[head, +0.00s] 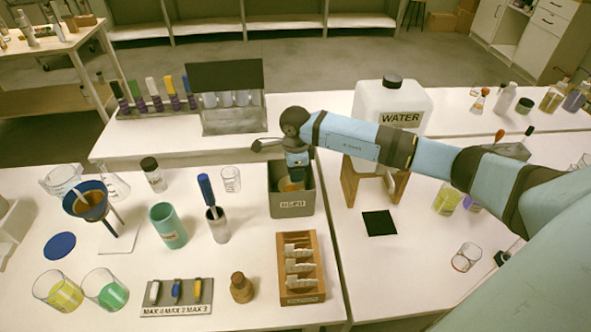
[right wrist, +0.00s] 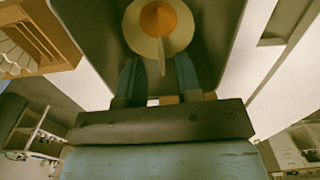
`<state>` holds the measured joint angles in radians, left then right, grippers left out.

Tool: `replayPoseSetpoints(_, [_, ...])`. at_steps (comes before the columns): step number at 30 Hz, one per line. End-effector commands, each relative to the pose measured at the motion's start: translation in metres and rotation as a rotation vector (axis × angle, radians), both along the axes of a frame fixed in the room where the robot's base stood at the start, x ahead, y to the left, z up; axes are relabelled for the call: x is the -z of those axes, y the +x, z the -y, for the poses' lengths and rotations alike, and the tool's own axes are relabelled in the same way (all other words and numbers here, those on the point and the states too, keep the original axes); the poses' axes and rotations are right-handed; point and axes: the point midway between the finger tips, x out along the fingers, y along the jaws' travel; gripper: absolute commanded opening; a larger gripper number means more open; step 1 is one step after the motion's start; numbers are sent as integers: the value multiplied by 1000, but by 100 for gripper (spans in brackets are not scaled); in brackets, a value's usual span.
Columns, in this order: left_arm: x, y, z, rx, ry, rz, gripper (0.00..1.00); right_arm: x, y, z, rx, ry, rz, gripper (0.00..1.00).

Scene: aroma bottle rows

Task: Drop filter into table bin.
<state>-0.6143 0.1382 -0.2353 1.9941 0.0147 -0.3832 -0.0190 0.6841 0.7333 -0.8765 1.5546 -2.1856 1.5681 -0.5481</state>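The grey table bin (head: 293,205) stands near the right edge of the left front table, with a label on its front. My right gripper (head: 297,160) points down over the bin's opening. The filter (right wrist: 160,28) is a cream round piece with an orange middle; in the right wrist view it lies within the bin's dark walls, just beyond the fingertips. My right gripper's fingers (right wrist: 160,75) stand apart, one on each side of the filter's narrow tip. The filter also shows in the bin in the head view (head: 290,186). Whether it rests on the bin's floor is unclear. My left gripper is out of view.
A wooden rack (head: 301,268) stands in front of the bin. A blue marker-like tool in a metal cup (head: 217,225) and a small glass beaker (head: 231,179) stand to its left. The water jug (head: 391,105) stands behind my right arm. A blue funnel (head: 90,203) sits far left.

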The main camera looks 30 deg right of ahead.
Motion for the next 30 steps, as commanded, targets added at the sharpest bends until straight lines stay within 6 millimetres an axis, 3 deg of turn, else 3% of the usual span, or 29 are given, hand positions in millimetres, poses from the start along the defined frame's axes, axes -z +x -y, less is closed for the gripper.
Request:
replayPoseSetpoints(8, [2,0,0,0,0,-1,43,-16,1,1,0,-1,3,32])
replayPoseSetpoints(21, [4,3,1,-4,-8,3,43,-110,1,0,-1,-1,4,32])
replayPoseSetpoints(30, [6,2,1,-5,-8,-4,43,-138,0,0,0,0,1,32])
